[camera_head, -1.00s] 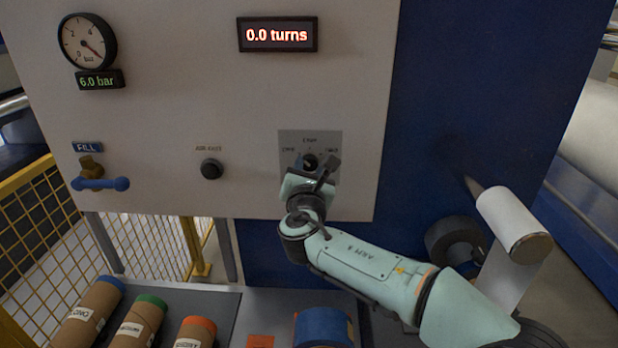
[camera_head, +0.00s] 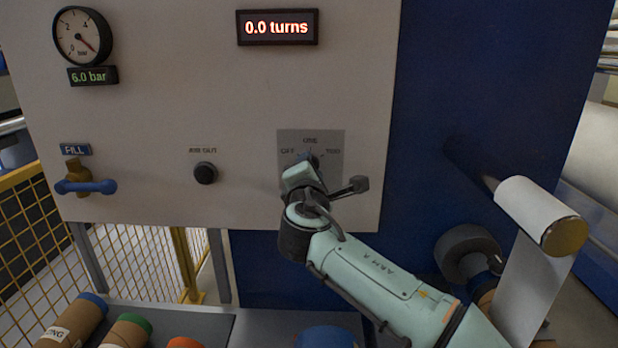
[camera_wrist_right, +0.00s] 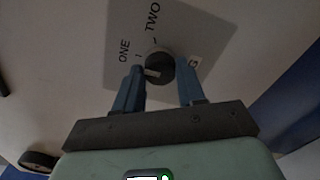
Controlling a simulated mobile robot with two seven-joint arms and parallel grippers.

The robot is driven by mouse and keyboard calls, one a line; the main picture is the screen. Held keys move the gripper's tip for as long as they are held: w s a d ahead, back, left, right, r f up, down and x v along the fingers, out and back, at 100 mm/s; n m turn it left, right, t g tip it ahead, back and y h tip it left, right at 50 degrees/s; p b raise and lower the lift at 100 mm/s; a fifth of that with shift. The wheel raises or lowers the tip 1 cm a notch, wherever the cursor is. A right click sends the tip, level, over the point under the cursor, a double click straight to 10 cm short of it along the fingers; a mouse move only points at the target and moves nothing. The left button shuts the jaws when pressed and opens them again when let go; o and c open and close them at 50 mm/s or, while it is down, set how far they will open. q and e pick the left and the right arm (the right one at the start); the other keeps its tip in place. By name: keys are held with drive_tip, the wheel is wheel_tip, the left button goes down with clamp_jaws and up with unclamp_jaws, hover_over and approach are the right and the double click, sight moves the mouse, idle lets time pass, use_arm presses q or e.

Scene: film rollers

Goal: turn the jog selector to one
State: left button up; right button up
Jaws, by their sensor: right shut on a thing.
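The jog selector (camera_wrist_right: 160,68) is a dark round knob on a grey plate (camera_wrist_right: 185,25) with printed ONE and TWO. A third label is mostly hidden behind a finger. My right gripper (camera_wrist_right: 160,80) has its blue fingers on either side of the knob and is shut on it. A pale mark shows on the knob's near side; I cannot tell exactly which label it points to. In the head view the selector (camera_head: 312,159) is partly hidden behind my right gripper (camera_head: 308,166). My left gripper is not in view.
The panel (camera_head: 200,100) also carries a turns display (camera_head: 277,27) reading 0.0, a gauge (camera_head: 82,37) at 6.0 bar, a black button (camera_head: 205,173) and a blue-handled valve (camera_head: 85,186). A white roll (camera_head: 540,213) stands out at the right. Several cores lie below.

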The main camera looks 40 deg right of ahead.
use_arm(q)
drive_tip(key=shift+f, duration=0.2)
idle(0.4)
use_arm(e)
drive_tip(key=o, duration=1.1)
drive_tip(key=shift+c, duration=0.2)
use_arm(q)
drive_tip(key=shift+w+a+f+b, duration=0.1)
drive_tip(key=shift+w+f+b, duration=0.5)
drive_tip(key=shift+b, duration=0.2)
use_arm(e)
drive_tip(key=v, duration=1.3)
drive_tip(key=shift+s, duration=0.15)
drive_tip(key=shift+a, duration=0.1)
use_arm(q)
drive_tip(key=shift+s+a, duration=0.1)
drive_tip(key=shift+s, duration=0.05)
